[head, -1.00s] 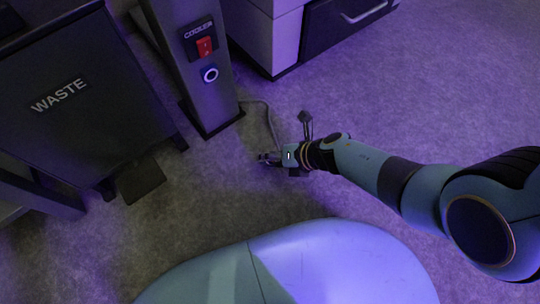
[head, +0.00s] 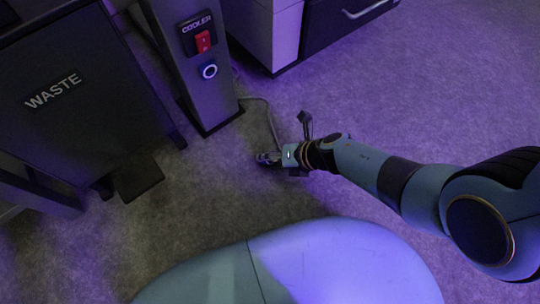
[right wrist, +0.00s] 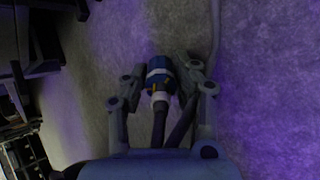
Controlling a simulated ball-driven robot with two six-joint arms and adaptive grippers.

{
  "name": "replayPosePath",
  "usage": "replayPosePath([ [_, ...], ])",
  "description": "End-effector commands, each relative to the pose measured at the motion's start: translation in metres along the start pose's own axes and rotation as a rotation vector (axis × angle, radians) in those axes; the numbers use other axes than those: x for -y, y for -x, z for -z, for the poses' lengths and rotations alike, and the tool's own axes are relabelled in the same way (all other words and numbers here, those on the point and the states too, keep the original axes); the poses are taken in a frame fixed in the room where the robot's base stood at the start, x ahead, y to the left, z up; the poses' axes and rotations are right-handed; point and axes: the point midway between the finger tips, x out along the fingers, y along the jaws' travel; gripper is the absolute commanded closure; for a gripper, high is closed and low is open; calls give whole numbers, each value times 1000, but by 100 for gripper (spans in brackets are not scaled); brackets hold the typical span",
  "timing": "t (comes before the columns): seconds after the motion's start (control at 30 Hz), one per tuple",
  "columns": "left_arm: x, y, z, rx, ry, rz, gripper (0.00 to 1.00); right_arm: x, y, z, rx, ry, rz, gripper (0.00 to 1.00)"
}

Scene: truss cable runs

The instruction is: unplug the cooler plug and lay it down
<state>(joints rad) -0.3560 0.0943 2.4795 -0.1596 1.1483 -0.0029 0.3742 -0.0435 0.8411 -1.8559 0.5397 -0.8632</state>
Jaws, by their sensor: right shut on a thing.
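The cooler plug (right wrist: 158,72) is a blue body with a pale ring and a dark cable tail. In the right wrist view it lies between the two fingers of my right gripper (right wrist: 160,84), which is shut on it. In the head view my right gripper (head: 263,158) is low over the floor, right of the COOLER post (head: 184,85); the plug is too small to make out there. The post carries a red switch (head: 203,41) and a blue-ringed round fitting (head: 209,71). My left gripper is out of view.
A dark WASTE bin (head: 90,125) with a pedal (head: 138,178) stands left of the post. A drawer cabinet (head: 274,35) stands behind. A thin grey cable (head: 271,112) runs from the post's foot towards my right gripper. Carpet to the right is clear.

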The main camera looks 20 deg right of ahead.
Motion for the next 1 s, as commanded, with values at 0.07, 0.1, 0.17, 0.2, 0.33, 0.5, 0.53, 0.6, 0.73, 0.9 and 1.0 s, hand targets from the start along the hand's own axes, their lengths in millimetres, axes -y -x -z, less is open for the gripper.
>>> replayPosePath([
  [0.07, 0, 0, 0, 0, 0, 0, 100, 0, 0, 0, 0, 0, 0, 66],
  [0.1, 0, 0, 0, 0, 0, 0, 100, 0, 0, 0, 0, 0, 0, 61],
  [0.17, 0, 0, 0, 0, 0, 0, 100, 0, 0, 0, 0, 0, 0, 53],
  [0.2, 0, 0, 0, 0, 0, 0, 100, 0, 0, 0, 0, 0, 0, 48],
  [0.33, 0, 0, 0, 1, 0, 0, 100, 0, 0, 0, 0, 0, 1, 46],
  [0.5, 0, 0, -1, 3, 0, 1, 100, 1, 0, 1, -1, 0, 1, 46],
  [0.53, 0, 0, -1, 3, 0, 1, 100, 1, 1, 1, -1, 0, 1, 46],
  [0.6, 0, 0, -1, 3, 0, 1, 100, 1, 3, 1, -1, 0, 1, 46],
  [0.73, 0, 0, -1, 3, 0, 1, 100, 2, 15, 1, 1, 1, 1, 46],
  [0.9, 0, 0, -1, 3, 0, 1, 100, 2, 43, 1, 1, 3, 2, 46],
  [1.0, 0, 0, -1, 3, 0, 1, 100, 1, 62, 1, 1, 3, 2, 46],
])
